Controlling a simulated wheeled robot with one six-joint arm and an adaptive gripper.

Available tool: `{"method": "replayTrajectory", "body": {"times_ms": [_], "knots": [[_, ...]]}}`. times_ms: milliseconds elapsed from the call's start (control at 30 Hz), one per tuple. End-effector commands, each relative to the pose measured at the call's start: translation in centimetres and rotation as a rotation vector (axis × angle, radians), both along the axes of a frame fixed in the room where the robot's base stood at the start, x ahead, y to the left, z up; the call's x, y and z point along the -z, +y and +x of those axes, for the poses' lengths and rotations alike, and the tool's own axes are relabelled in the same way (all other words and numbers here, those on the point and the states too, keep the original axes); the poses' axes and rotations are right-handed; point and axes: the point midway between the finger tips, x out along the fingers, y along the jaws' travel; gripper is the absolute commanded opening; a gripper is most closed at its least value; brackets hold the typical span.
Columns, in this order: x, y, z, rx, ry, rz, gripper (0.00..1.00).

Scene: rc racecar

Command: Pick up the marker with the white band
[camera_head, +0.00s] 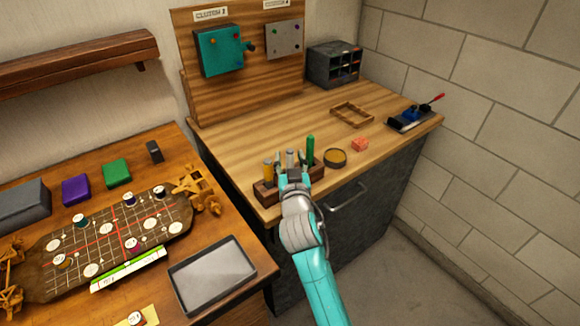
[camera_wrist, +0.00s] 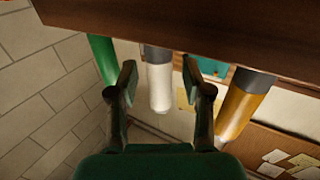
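The marker with the white band (camera_head: 290,157) stands in the middle of a dark wooden holder (camera_head: 262,196) on the workbench. In the wrist view this marker (camera_wrist: 158,82) shows a white length and a grey end. My gripper (camera_wrist: 159,75) is open, with one finger on each side of it and a gap on both sides. In the head view my gripper (camera_head: 290,170) covers part of the holder. A green marker (camera_head: 310,148) stands to the right and an orange marker (camera_head: 268,170) to the left. In the wrist view the green marker (camera_wrist: 102,58) is left and the orange one (camera_wrist: 238,108) right.
A wooden frame (camera_head: 352,115) lies farther back. A board with clutch boxes (camera_head: 222,50) stands behind. The left table holds a game-like board (camera_head: 105,245) and a tray (camera_head: 212,274).

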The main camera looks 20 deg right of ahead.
Motion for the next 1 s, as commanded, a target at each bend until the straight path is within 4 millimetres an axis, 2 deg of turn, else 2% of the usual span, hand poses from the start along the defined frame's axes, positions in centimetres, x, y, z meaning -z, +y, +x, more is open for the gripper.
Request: {"method": "replayTrajectory", "body": {"times_ms": [33,200,567,667,1000], "knots": [[0.0,0.0,0.0,0.000,0.000,0.000,0.40],[0.0,0.0,0.0,0.000,0.000,0.000,0.00],[-0.3,0.0,0.0,0.000,-0.001,0.000,0.00],[-1.3,0.0,0.0,0.000,-0.002,0.002,0.00],[-7.5,0.0,0.0,0.000,-0.004,0.001,0.00]]}}
